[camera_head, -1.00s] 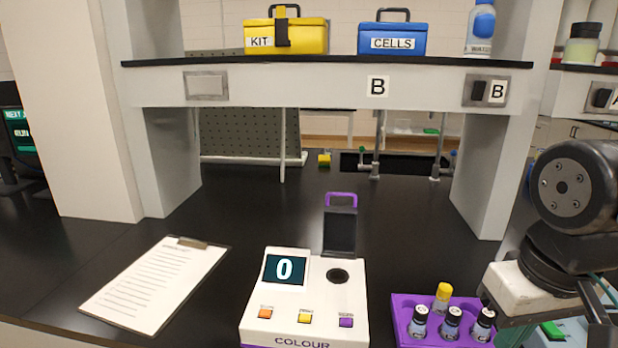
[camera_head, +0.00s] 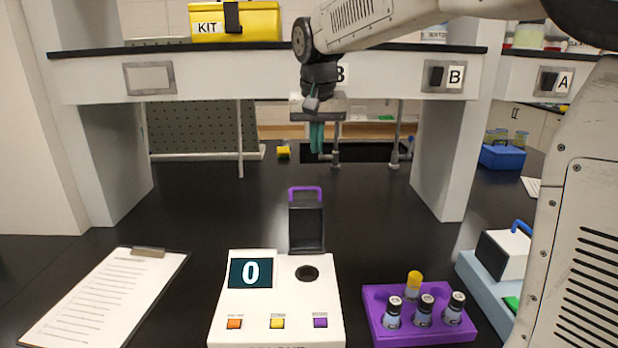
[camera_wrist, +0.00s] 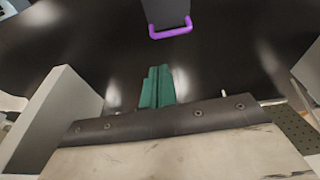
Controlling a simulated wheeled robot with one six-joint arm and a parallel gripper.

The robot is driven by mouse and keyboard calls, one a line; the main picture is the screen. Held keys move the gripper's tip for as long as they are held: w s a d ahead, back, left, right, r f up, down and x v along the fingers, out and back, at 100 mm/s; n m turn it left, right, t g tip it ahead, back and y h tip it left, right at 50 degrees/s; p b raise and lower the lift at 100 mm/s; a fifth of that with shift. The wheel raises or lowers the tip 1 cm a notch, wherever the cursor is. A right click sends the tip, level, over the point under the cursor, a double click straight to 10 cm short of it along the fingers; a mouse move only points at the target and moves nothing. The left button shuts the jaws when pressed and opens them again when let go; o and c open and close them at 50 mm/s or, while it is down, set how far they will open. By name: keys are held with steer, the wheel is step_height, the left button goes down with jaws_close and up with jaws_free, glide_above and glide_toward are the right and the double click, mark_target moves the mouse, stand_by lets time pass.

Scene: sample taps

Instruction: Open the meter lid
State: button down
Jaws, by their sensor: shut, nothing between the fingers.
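The white colour meter (camera_head: 262,300) stands on the black bench, with a screen reading 0 and orange, yellow and purple buttons. Its dark lid (camera_head: 306,224) stands upright behind the round well (camera_head: 307,273), which is uncovered. A purple handle (camera_head: 305,191) tops the lid; the handle also shows at the top of the wrist view (camera_wrist: 170,32). My gripper (camera_head: 317,138) is above and behind the lid, apart from it, with its green fingers together and empty. The fingers (camera_wrist: 160,88) also show in the wrist view, pointing at bare bench.
A purple rack (camera_head: 375,327) with several vials stands right of the meter. A clipboard (camera_head: 105,300) lies to the left. A blue-grey device (camera_head: 490,270) is at the right. A shelf (camera_head: 200,80) spans the back, near my arm.

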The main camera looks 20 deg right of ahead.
steer(key=x, duration=1)
steer(key=shift+w+a, duration=0.2)
steer(key=shift+a, duration=0.6)
